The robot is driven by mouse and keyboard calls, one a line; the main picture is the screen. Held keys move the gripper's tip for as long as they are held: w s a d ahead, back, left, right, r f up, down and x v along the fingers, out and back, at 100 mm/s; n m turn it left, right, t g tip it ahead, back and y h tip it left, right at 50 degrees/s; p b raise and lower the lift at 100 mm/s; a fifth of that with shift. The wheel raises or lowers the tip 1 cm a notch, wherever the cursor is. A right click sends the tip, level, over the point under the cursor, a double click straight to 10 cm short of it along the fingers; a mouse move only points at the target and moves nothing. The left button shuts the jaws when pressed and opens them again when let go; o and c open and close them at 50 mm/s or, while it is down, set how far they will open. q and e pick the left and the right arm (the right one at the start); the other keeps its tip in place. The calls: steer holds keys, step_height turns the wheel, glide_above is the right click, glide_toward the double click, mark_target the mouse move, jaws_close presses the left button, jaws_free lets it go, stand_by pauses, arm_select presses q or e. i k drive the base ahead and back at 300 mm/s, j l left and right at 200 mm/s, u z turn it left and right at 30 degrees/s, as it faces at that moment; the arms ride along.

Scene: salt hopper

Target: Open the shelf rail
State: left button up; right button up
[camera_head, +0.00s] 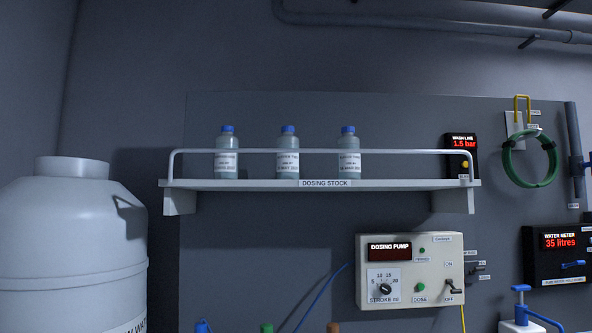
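The shelf rail (258,151) is a thin pale bar running along the front of the wall shelf (250,185). It stands raised above the shelf board, with its two ends bent down to the board. Behind it stand three blue-capped bottles: the left bottle (227,140), the middle bottle (288,141) and the right bottle (348,142). The rail crosses in front of them. The shelf front carries a label reading "DOSING STOCK" (325,183). Neither of my grippers is in view.
A large white tank (70,240) stands at the left. Below the shelf is a dosing pump box (410,270) with a dial and switches. A display reading 1.5 bar (462,143), a green hose loop (507,160) and a water meter (560,242) are at the right.

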mark_target(311, 150)
steer(key=i+l, duration=0.1)
steer(key=i, duration=0.35)
steer(key=i+l, duration=0.1)
steer(key=i, duration=0.35)
